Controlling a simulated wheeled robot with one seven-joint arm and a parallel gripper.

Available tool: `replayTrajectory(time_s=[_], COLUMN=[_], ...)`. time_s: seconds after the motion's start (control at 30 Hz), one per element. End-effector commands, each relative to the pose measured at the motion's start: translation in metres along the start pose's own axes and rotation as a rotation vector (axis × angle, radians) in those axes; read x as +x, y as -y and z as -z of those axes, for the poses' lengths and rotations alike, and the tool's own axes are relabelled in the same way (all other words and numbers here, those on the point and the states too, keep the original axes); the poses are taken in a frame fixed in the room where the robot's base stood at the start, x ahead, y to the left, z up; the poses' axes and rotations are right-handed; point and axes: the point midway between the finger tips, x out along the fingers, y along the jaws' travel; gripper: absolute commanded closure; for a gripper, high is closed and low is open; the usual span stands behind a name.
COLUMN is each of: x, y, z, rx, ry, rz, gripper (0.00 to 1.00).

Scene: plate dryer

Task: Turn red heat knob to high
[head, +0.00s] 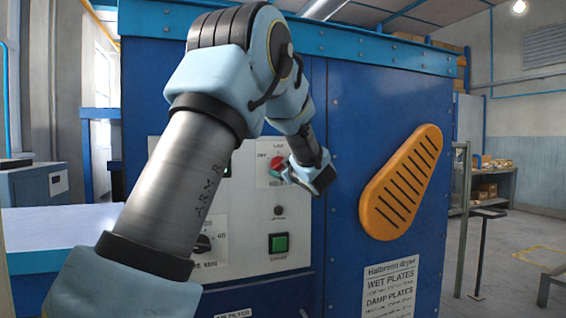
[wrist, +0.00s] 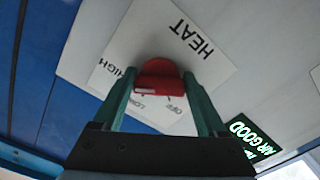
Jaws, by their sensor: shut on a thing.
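The red heat knob (head: 277,163) sits on a white label plate on the dryer's control panel, partly hidden by my gripper (head: 292,176) in the head view. In the wrist view, the knob (wrist: 158,88) lies between the two green fingers of my gripper (wrist: 158,80), which are shut on its sides. The plate (wrist: 205,58) reads HEAT, with HIGH to the left of the knob and LOW and OFF below it. I cannot tell which mark the knob points to.
Below the knob are a small dark button (head: 279,211) and a green button (head: 279,243). A black timer knob (head: 204,243) is at lower left, partly behind my arm. An orange slotted guard (head: 402,183) stands out at right. A green AIR GOOD display (wrist: 250,138) is lit.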

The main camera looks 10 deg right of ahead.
Motion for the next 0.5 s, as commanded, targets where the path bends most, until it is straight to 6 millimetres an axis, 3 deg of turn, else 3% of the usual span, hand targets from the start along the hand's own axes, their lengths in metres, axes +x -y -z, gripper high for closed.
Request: replayTrajectory(time_s=[0.5], x=[-0.0006], y=[0.0008], z=[-0.0018], rx=[0.077], ry=[0.003], rz=[0.0], gripper=[0.81])
